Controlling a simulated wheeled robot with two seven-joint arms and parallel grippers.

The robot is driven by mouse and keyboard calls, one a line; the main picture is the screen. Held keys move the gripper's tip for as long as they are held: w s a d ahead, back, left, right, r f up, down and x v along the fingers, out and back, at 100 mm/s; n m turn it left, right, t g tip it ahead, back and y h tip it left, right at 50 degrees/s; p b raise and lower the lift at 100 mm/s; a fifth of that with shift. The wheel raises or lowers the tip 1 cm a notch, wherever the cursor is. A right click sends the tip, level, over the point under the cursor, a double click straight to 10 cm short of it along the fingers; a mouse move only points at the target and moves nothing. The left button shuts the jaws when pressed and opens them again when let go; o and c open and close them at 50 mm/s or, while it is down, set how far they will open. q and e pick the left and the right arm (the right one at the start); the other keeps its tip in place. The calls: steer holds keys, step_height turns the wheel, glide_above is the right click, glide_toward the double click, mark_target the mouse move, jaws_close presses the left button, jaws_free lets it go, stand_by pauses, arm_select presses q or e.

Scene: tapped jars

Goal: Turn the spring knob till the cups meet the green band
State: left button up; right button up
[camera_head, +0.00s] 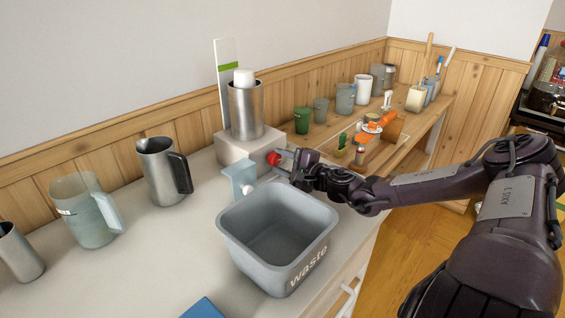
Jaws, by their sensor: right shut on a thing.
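A steel cylinder (245,112) stands on a pale block (240,148) against the wall. A white cup stack (244,77) pokes a little out of its top. Behind it stands a white upright strip (221,52) with a green band (228,66). In the picture the top of the cups is slightly lower than the band, just right of it. A red knob (273,158) sits on the block's right side. My right gripper (281,164) is shut on the red knob, whose far part shows past the fingers. My left gripper is out of view.
A grey waste bin (238,240) stands just below my right gripper, beside a pale blue-grey bracket (238,182). A steel jug (160,170) and a clear pitcher (85,215) stand left. Several cups and a wooden tray (392,128) crowd the shelf at right.

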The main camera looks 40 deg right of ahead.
steer(key=o, duration=1)
steer(key=shift+s+r+p, duration=0.1)
steer(key=shift+s+p, duration=0.2)
steer(key=shift+s+r+p, duration=0.2)
steer(key=shift+s+p, duration=0.45)
steer(key=shift+s, duration=0.5)
steer(key=s, duration=0.3)
steer(key=shift+s+d+r+p, duration=0.1)
steer(key=shift+s+p, duration=0.15)
steer(key=shift+p, duration=0.1)
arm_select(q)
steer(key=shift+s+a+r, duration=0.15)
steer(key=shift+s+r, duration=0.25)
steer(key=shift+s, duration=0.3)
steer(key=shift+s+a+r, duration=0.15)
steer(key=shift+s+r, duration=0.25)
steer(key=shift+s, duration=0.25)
arm_select(e)
steer(key=shift+s+d, duration=0.1)
steer(key=shift+s, duration=0.6)
